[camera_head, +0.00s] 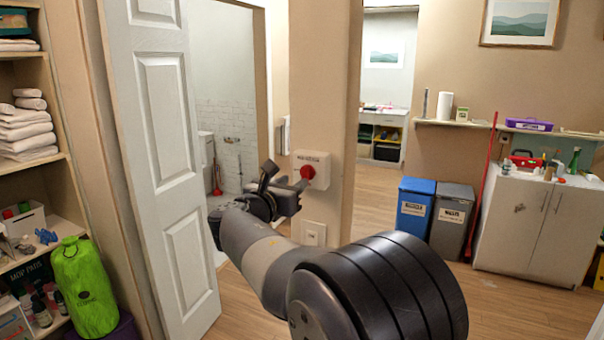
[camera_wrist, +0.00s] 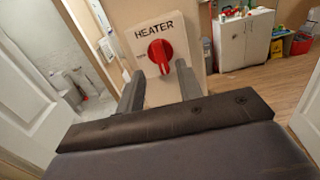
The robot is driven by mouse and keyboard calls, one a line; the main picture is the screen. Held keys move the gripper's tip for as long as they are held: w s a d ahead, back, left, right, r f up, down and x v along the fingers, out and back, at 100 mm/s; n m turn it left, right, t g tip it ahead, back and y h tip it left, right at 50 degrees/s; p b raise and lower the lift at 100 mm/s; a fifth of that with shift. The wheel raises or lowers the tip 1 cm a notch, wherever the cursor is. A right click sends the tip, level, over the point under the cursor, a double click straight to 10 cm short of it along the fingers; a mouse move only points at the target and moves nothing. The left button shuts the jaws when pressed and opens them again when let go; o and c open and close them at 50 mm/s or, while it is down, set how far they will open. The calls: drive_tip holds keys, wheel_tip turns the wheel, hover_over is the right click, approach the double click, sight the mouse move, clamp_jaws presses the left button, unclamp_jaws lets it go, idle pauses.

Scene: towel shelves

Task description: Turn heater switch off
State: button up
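The heater switch is a red round knob (camera_head: 307,172) on a cream wall box (camera_head: 322,160), mounted on the wall pillar. In the wrist view the knob (camera_wrist: 160,50) sits on a plate (camera_wrist: 188,32) lettered HEATER, with its red handle bar about upright. My gripper (camera_head: 298,180) is in front of the box. In the wrist view its two fingers (camera_wrist: 160,78) are apart, one on each side below the knob, with nothing visibly held between them. I cannot tell whether a fingertip touches the knob.
A white panelled door (camera_head: 163,130) stands open to the left of my arm. A smaller wall plate (camera_head: 314,234) is below the heater box. Blue (camera_head: 414,210) and grey (camera_head: 452,218) bins and a white cabinet (camera_head: 530,225) stand at the right. Wooden floor there is clear.

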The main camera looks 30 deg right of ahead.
sight(303, 175)
drive_tip(key=p+x, duration=0.1)
drive_tip(key=x, duration=0.4)
drive_tip(key=shift+s, duration=0.1)
clamp_jaws()
